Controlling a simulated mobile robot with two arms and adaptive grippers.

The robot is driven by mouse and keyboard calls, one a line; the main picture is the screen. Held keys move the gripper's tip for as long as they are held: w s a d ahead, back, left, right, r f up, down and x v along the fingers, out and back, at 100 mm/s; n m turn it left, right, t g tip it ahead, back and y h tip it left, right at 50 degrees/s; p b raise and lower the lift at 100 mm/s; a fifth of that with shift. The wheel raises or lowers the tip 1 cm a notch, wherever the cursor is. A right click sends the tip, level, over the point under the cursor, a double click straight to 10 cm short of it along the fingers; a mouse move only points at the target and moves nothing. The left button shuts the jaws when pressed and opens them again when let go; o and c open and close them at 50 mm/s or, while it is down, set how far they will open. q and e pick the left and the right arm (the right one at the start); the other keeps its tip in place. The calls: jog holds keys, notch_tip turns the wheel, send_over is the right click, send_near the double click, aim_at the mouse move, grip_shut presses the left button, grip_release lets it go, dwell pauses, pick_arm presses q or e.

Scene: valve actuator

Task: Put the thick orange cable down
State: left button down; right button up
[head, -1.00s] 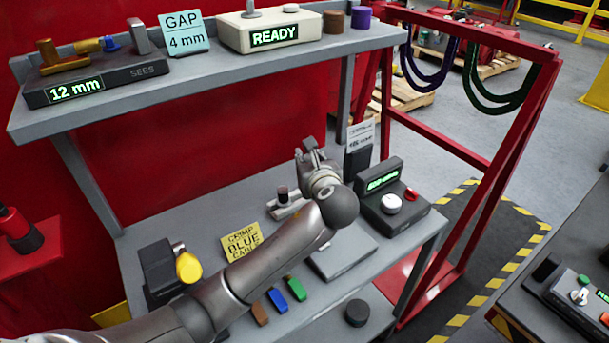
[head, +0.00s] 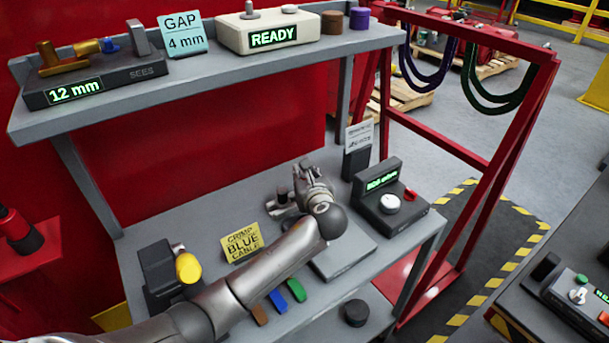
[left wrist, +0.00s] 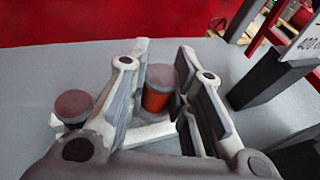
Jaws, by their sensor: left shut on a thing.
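The thick orange cable (left wrist: 157,90) shows in the left wrist view as a short upright orange piece with a grey top end. My left gripper (left wrist: 163,55) is shut on it, one finger on each side. In the head view this gripper (head: 311,172) is low over the bench, and the cable is hidden there. A pale holder (left wrist: 150,133) lies under and beside the gripper. A dark reddish-capped post (left wrist: 73,106) stands on it, left of the fingers. Whether the cable touches the holder cannot be told. My right gripper is not in view.
A black device (head: 390,203) with a green display and white knob stands to the right, with a dark sign post (head: 356,162) behind. The shelf (head: 210,75) hangs above.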

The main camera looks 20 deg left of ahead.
pick_arm(q)
jog(key=shift+f, duration=0.5)
jog(key=c, duration=1.3)
grip_release()
jog(key=shift+r, duration=0.3)
jog(key=p+v, duration=0.6)
jog(key=v, duration=0.1)
jog(key=r+p+v, duration=0.1)
jog(key=p+v, duration=0.2)
jog(key=shift+d+p, duration=0.1)
jog(key=shift+p, duration=0.25)
jog(key=shift+p+v, duration=0.5)
jog(key=shift+v, duration=0.4)
jog(key=shift+f, duration=0.15)
jog(key=shift+f, duration=0.1)
